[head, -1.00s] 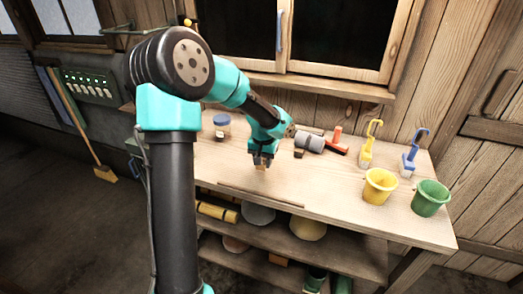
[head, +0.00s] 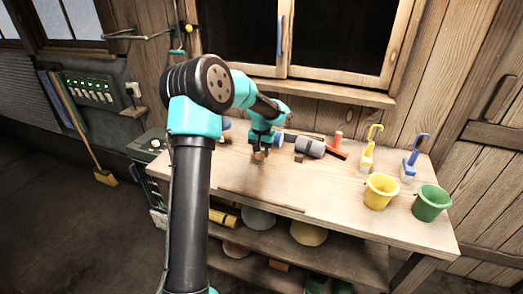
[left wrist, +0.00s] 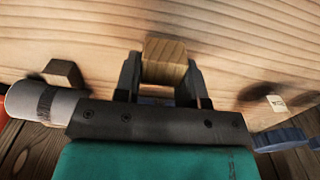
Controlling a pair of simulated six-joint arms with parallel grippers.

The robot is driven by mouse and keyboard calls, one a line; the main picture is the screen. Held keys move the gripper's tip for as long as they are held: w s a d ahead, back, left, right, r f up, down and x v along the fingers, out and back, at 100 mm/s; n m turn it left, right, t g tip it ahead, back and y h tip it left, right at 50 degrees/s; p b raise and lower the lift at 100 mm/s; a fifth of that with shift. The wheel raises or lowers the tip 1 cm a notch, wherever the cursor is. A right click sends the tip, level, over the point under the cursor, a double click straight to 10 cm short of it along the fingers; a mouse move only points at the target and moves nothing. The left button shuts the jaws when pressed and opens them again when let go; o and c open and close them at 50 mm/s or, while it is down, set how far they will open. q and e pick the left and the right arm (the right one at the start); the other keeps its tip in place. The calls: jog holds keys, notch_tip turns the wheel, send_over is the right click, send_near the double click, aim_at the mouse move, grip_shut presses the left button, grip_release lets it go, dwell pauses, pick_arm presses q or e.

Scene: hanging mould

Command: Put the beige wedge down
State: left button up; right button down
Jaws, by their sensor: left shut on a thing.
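My left gripper (head: 261,151) is shut on the beige wedge (left wrist: 164,62), over the back left part of the workbench (head: 330,207). In the left wrist view the wedge sits between the two fingers (left wrist: 160,82), its pale end sticking out past them. In the head view the wedge (head: 259,156) is small under the jaws. I cannot tell whether it touches the bench top. My right gripper is not in view.
A small brown block (head: 299,158) and a grey cylinder (head: 310,147) lie to the right of the gripper. Farther right are a yellow bucket (head: 380,191) and a green bucket (head: 432,203). A thin strip (head: 262,200) lies near the front edge. The middle bench is clear.

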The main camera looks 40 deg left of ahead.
pick_arm(q)
jog(key=w+a, duration=0.4)
jog(key=shift+w+f, duration=0.1)
jog(key=shift+f, duration=0.15)
jog(key=shift+w+a, duration=0.1)
jog(key=shift+w, duration=0.1)
jog(key=shift+a+f, duration=0.1)
jog(key=shift+f, duration=1.7)
jog(key=shift+f, duration=0.1)
jog(key=o, duration=0.9)
